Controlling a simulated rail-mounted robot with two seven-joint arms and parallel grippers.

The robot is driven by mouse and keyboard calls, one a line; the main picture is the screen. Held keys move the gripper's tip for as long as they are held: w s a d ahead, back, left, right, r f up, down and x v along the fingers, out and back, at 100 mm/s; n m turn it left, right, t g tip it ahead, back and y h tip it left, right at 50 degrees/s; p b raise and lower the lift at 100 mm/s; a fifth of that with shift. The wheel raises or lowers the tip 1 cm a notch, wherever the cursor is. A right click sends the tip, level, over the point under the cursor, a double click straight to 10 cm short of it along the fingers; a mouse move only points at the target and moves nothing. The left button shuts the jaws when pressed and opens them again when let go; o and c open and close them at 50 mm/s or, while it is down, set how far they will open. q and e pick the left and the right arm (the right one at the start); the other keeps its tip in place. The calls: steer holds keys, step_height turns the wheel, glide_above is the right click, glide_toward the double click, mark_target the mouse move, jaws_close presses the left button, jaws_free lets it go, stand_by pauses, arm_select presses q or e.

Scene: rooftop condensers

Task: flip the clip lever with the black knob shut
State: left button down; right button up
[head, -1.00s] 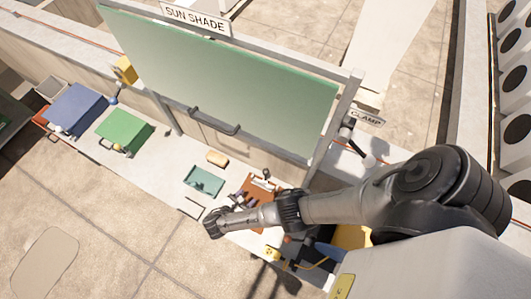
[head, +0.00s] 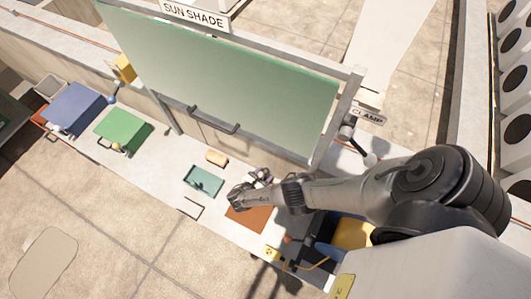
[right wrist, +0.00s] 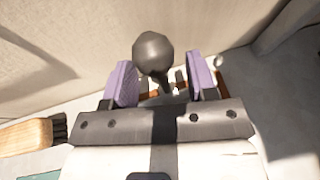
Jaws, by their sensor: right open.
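In the right wrist view the black knob (right wrist: 153,53) stands on a dark stem between the two purple fingers of my right gripper (right wrist: 161,81). The gripper is open, with a gap on both sides of the stem; I cannot tell whether either finger touches it. The knob sits toward the far side of the fingertips. My left gripper is in neither view.
A wooden brush (head: 217,158) and a teal tray (head: 203,181) lie left of my gripper. The green sun shade panel (head: 220,75) with its handle rises behind the bench. A clamp (head: 350,128) stands at right. Green and blue boxes sit far left.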

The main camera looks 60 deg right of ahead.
steer(key=shift+s+d+f, duration=0.1)
steer(key=shift+d+f, duration=0.15)
steer(key=shift+d, duration=0.3)
jaws_close()
